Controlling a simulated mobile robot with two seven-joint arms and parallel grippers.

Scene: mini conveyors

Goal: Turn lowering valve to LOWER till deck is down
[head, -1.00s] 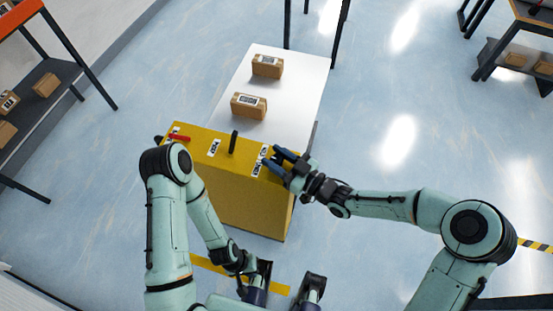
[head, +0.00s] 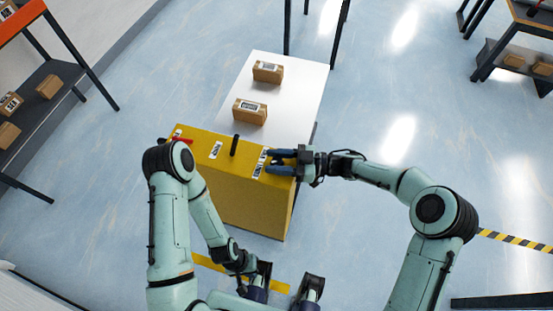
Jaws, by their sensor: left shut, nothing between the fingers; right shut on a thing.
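A yellow control box (head: 238,184) stands at the near end of a white deck (head: 300,90). A black upright lever (head: 234,145) is at the middle of its top, and a red handle (head: 180,138) shows at its left end. My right gripper (head: 272,161) is at the top's right end beside white labels (head: 258,170). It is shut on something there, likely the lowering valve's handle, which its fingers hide. My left gripper (head: 243,286) is low near my base, away from the box and shut on nothing. The valve's label text is unreadable.
Two cardboard boxes, a far one (head: 268,72) and a nearer one (head: 250,111), sit on the deck. A shelf rack (head: 62,73) stands at left, and a table (head: 525,28) at upper right. The floor right of the deck is clear.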

